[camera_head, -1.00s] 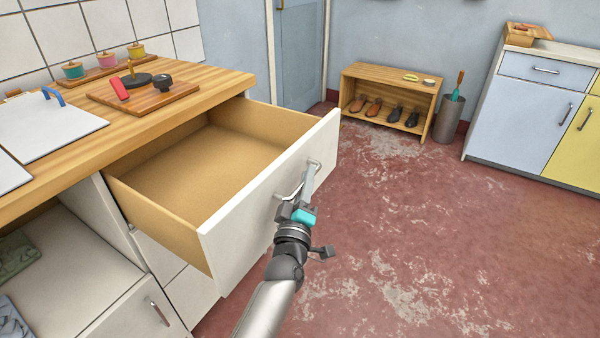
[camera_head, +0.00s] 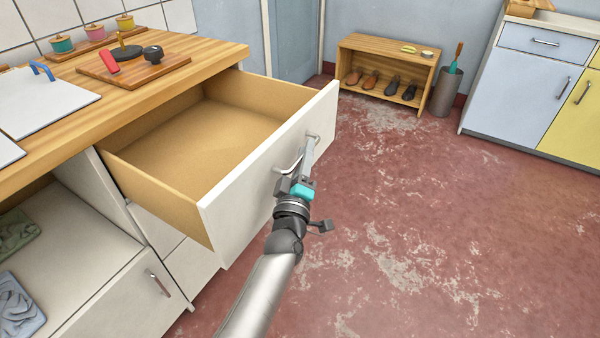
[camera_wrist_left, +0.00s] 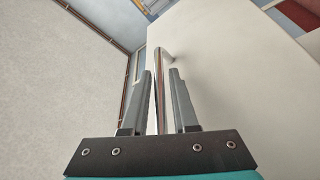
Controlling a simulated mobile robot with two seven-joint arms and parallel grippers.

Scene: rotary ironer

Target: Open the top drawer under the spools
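The top drawer (camera_head: 255,185) stands pulled far out of the wooden-topped counter, under the spools. Its inside (camera_head: 195,150) looks empty. Teal (camera_head: 62,43), pink (camera_head: 95,32) and yellow (camera_head: 125,22) spools stand on a wooden strip at the back of the counter. My left gripper (camera_head: 303,170) is at the drawer's metal bar handle (camera_head: 288,166). My right gripper is not in view.
A board with a red-handled item and black knobs (camera_head: 133,66) lies on the counter. An open lower shelf (camera_head: 70,245) holds folded cloths. A shoe rack (camera_head: 388,72), a bin (camera_head: 446,92) and a blue cabinet (camera_head: 520,90) stand farther off. The red floor (camera_head: 430,220) is clear.

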